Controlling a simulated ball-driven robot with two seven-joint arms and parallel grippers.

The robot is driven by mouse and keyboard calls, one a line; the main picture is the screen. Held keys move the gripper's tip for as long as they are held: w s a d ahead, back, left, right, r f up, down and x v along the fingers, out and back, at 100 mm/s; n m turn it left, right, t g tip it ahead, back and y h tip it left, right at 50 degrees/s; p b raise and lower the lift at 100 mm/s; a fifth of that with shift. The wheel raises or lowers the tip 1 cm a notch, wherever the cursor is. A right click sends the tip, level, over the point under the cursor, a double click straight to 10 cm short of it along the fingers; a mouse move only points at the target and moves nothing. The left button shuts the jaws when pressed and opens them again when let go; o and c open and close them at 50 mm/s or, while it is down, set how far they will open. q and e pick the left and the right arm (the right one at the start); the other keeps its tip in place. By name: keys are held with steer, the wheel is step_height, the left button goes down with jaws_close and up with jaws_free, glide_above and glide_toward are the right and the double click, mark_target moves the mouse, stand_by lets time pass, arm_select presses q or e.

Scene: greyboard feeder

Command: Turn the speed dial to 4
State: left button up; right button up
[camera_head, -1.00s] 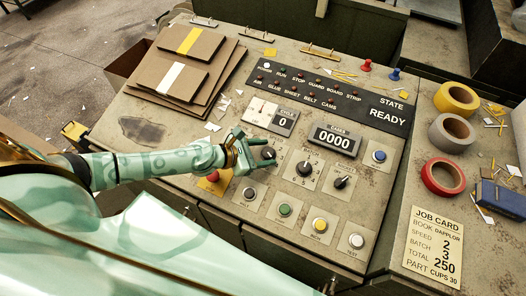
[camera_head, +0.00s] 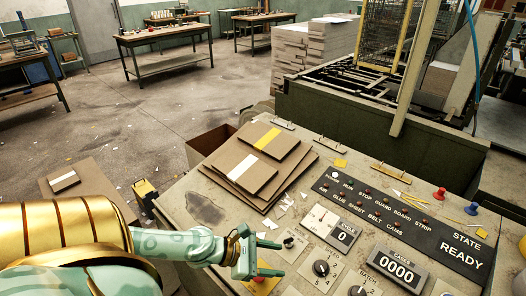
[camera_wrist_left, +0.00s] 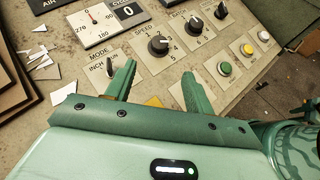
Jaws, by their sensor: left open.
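The speed dial (camera_head: 321,267) is a round black knob on a pale plate on the panel. It also shows in the left wrist view (camera_wrist_left: 158,44), where its pale mark seems to point right; the exact number is too small to read. My left gripper (camera_head: 282,258) is open and empty, to the left of the speed dial and apart from it. In the left wrist view its two green fingers (camera_wrist_left: 160,70) stand spread below the dial. The mode switch (camera_wrist_left: 110,66) lies beside one finger. My right gripper is not seen.
The batch dial (camera_head: 358,291) is beside the speed dial. The cycle display (camera_head: 343,236) reads 0 and the cases display (camera_head: 398,271) reads 0000. Brown boards (camera_head: 258,160) lie on the panel's far left. Red and blue pins (camera_head: 439,193) stand at right.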

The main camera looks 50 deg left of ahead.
arm_select(q)
steer(key=shift+v, duration=1.45)
